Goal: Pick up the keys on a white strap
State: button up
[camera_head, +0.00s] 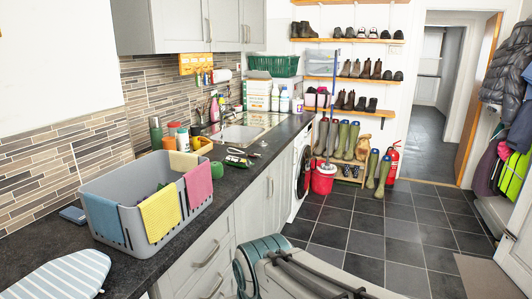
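A small pale looped item (252,154) lies on the dark worktop in front of the sink. It may be the keys on a white strap, but it is too small for me to make out any keys. A small dark and white object (238,161) lies beside it. I cannot make out my gripper's fingers in this view. Grey parts at the bottom centre look like my own body or arm.
A grey basket (105,218) with cloths over its rim stands on the near worktop (45,250). Bottles and a sink (237,134) are farther along. Boots, a red bucket (322,182) and a fire extinguisher (393,162) stand at the back. The tiled floor (385,235) is mostly clear.

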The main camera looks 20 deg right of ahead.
aim_at(254, 155)
jog(key=z, duration=1)
jog(key=i, duration=1.1)
jog(key=z, duration=0.65)
jog(key=i, duration=1.55)
jog(key=u, duration=0.85)
jog(key=i, duration=0.9)
jog(key=u, duration=1.45)
jog(key=i, duration=0.3)
jog(key=u, duration=0.15)
